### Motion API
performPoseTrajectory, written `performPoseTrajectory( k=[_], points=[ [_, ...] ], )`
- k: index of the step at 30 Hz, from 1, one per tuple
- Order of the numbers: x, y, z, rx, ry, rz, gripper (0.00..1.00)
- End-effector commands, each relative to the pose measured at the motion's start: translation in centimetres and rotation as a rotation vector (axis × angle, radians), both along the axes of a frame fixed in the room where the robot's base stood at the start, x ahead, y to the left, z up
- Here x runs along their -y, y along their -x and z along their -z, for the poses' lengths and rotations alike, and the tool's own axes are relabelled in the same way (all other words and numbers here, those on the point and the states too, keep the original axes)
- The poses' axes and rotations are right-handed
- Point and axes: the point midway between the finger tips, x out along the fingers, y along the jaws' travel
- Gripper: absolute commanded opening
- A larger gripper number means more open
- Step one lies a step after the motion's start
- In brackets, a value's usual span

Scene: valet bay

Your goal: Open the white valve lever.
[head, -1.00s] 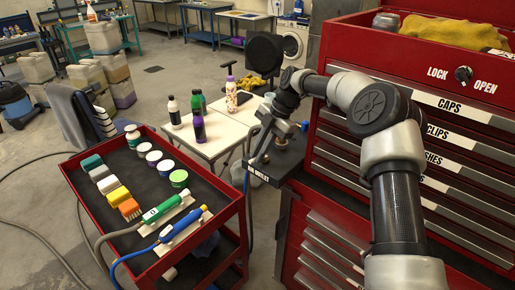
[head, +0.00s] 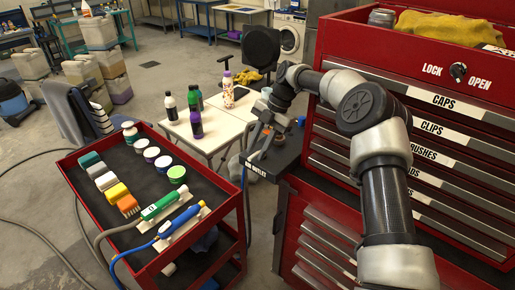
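A black shelf (head: 283,160) with a white-lettered "OUTLET" label sticks out from the left side of the red tool chest. The outlet fitting on it is small and mostly behind my gripper and wrist. I cannot make out a white valve lever for certain. My gripper (head: 259,134) points down over the left part of the shelf, close to the fitting. I cannot tell whether its fingers touch anything or how far apart they are.
The red tool chest (head: 420,130) with labelled drawers stands close on the right. A red cart (head: 75,220) with brushes, round tubs and two hose-fed tools stands at front left. A white table (head: 205,130) with several bottles is behind the shelf. Hoses lie on the left floor.

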Motion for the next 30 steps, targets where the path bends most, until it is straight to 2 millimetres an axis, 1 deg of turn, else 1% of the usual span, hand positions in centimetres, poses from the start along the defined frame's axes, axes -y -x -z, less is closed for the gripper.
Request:
performPoseTrajectory(
  k=[8,11,14,21,24,27,30],
  points=[
    [-0.1,0.0,0.0,0.0,0.0,0.001,0.3],
    [-0.1,0.0,-0.4,0.001,0.0,0.001,0.3],
    [-0.1,-0.1,-1.7,0.003,-0.001,0.0,0.3],
    [-0.1,-0.1,-6.5,0.003,-0.001,0.002,0.3],
    [-0.1,-0.1,-8.1,0.003,-0.001,0.002,0.3],
    [0.0,-0.1,-9.2,0.001,0.0,0.001,0.3],
    [0.0,0.0,-9.8,0.0,0.0,0.0,0.3]
  ],
)
